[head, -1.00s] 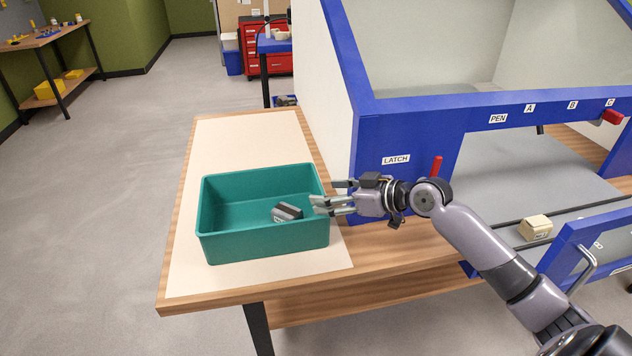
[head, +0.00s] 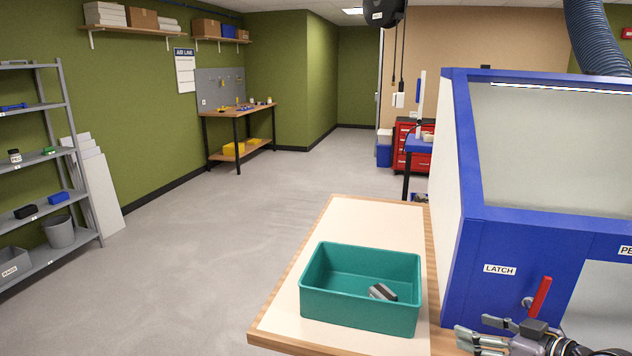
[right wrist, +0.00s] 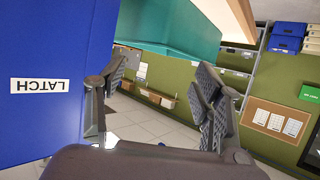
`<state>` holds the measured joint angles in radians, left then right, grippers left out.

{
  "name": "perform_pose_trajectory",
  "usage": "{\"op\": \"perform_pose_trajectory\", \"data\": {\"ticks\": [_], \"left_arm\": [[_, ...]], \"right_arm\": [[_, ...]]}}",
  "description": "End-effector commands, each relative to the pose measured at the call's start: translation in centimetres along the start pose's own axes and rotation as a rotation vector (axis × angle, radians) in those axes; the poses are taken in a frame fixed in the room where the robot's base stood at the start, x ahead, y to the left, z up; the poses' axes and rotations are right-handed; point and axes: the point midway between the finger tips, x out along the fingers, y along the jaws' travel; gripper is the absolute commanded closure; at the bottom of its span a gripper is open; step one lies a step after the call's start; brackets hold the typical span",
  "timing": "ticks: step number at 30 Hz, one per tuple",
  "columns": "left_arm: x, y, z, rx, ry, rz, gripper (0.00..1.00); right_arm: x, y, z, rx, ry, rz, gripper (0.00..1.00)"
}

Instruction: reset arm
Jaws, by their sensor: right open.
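My right gripper (head: 482,335) is at the lower right of the head view, in front of the blue cabinet face and right of the teal bin. Its fingers point left and are spread apart with nothing between them. In the right wrist view its two fingers (right wrist: 160,95) are also apart and empty, with the blue panel and its LATCH label (right wrist: 40,85) close on the left. My left gripper is in neither view.
The teal bin (head: 340,308) stands on a pale mat (head: 372,222) on the wooden table and holds a grey block (head: 382,292). The blue cabinet (head: 462,240) with a red latch handle (head: 540,298) is at right. The grey floor (head: 210,240) at left is clear.

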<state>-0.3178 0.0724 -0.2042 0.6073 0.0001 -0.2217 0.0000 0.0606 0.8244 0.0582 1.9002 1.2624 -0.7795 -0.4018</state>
Motion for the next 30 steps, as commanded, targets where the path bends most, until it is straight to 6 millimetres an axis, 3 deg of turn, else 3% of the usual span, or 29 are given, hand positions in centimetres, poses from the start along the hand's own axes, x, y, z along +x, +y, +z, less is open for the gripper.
{"op": "perform_pose_trajectory", "data": {"ticks": [9, 17, 21, 24, 30], "left_arm": [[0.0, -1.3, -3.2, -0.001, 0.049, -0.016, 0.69], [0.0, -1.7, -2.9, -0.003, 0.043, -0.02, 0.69], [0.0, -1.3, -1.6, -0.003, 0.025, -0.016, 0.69], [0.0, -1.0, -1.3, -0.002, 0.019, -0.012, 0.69], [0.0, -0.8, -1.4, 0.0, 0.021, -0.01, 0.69]], "right_arm": [[1.1, -4.6, 5.7, 0.001, -0.126, -0.037, 0.39], [1.0, -10.8, 12.6, 0.006, -0.296, -0.056, 0.39], [-0.5, -16.1, 17.9, 0.032, -0.447, -0.041, 0.39], [-2.5, -19.1, 20.9, 0.06, -0.551, 0.001, 0.39], [-6.3, -22.5, 24.0, 0.126, -0.697, 0.1, 0.39]]}}
